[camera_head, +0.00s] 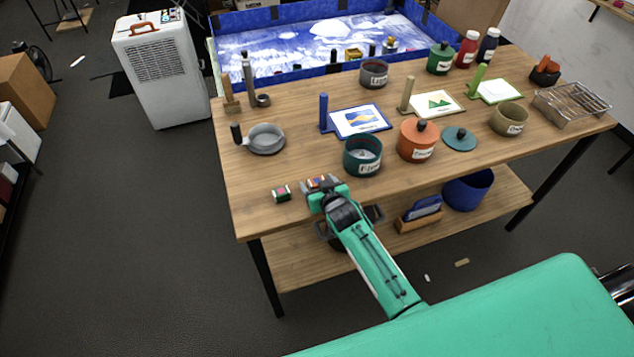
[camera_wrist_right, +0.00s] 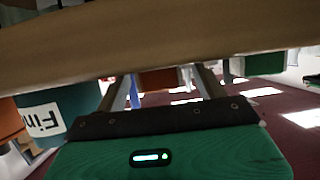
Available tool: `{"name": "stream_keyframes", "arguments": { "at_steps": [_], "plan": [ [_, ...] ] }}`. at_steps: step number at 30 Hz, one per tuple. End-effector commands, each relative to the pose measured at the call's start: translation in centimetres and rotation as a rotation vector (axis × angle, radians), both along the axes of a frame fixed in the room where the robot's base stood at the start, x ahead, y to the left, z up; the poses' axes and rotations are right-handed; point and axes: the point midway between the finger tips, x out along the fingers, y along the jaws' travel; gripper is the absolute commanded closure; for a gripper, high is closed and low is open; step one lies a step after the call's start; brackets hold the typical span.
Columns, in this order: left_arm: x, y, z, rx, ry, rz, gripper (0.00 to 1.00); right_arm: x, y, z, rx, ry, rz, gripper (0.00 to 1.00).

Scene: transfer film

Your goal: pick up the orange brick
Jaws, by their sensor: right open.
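My right gripper (camera_head: 322,188) is open at the near edge of the wooden table. Its fingers also show in the wrist view (camera_wrist_right: 165,82). A small block with orange and blue patches (camera_head: 317,181) lies just beyond or between its fingers, partly hidden by them. I cannot tell whether they touch it, or whether it is the orange brick. A small green and red block (camera_head: 282,193) lies left of the gripper. In the wrist view a brown-orange shape (camera_wrist_right: 159,79) shows between the fingers; what it is I cannot tell. My left gripper is out of view.
The wooden table (camera_head: 250,190) holds a teal pot (camera_head: 362,158), an orange pot (camera_head: 417,142), a grey pan (camera_head: 265,139) and a wire rack (camera_head: 572,103). An orange piece (camera_head: 546,64) sits in a dark holder at the far right. The table's front left is mostly clear.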

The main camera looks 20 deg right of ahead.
Motion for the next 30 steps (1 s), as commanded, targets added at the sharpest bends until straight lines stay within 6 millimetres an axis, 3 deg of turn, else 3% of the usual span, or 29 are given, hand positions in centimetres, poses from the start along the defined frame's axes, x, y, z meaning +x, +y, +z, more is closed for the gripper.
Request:
{"name": "stream_keyframes", "arguments": {
  "at_steps": [4, 9, 12, 23, 30],
  "plan": [
    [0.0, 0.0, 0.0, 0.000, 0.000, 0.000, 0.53, 0.0, 0.0, 0.0, 0.000, 0.000, 0.000, 0.29],
    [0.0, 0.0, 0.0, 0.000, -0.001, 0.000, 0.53, 0.0, 0.0, 0.0, 0.000, 0.000, 0.000, 0.62],
    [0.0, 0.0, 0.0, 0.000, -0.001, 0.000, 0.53, 0.0, 0.0, 0.0, 0.000, 0.000, 0.000, 0.77],
    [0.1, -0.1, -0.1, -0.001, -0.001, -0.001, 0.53, 0.0, 0.0, 0.4, 0.000, -0.002, 0.000, 0.77],
    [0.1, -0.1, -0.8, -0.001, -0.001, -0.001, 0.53, 0.0, -0.1, 3.1, -0.001, -0.004, 0.000, 0.77]
  ]
}}
